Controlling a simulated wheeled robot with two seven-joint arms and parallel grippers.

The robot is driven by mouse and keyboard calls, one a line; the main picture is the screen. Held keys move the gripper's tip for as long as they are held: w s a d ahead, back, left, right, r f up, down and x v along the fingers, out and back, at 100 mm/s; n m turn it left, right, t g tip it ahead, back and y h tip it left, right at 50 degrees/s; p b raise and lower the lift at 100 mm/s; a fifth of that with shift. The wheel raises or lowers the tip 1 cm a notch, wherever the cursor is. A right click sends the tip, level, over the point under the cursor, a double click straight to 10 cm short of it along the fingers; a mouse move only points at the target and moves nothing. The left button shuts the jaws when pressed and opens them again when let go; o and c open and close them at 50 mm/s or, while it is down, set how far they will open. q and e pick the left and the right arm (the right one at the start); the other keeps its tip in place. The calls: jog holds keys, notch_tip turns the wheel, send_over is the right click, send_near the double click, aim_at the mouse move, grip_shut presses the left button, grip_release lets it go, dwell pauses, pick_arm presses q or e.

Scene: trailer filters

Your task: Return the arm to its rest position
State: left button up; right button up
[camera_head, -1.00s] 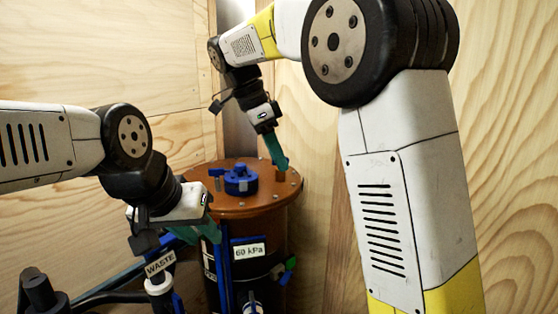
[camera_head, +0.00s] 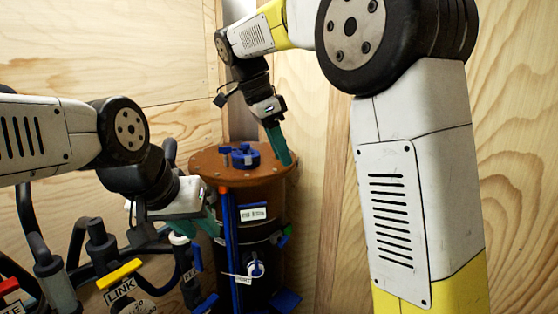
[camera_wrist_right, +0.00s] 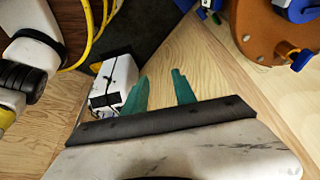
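My right gripper (camera_head: 279,147) has teal fingers that point down at the right rim of the brown-orange lid (camera_head: 205,165) on a dark drum in the head view. In the right wrist view my right gripper (camera_wrist_right: 159,90) has its two fingers apart with nothing between them. I cannot tell whether it touches the lid. My left gripper (camera_head: 208,224) is left of the drum, low, near a white-capped pipe. Its teal fingers overlap from this angle, so its opening and any hold are unclear.
A blue fitting (camera_head: 240,156) sits on the lid. Dark hoses and pipes with a yellow handle (camera_head: 119,273) and a "LINK" tag (camera_head: 121,291) crowd the lower left. Wooden walls close in behind and right. The right wrist view shows a white box (camera_wrist_right: 115,83) beside the fingers.

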jog(key=s+d+f+n+t+y, duration=0.1)
jog(key=s+d+f+n+y, duration=0.3)
jog(key=s+d+n, duration=0.55)
jog(key=s+d+f+n+t+y, duration=0.2)
jog(key=s+d+f+n+t, duration=0.2)
jog(key=s+n, duration=0.2)
jog(key=shift+s+d+f, duration=0.15)
jog(key=shift+s, duration=1)
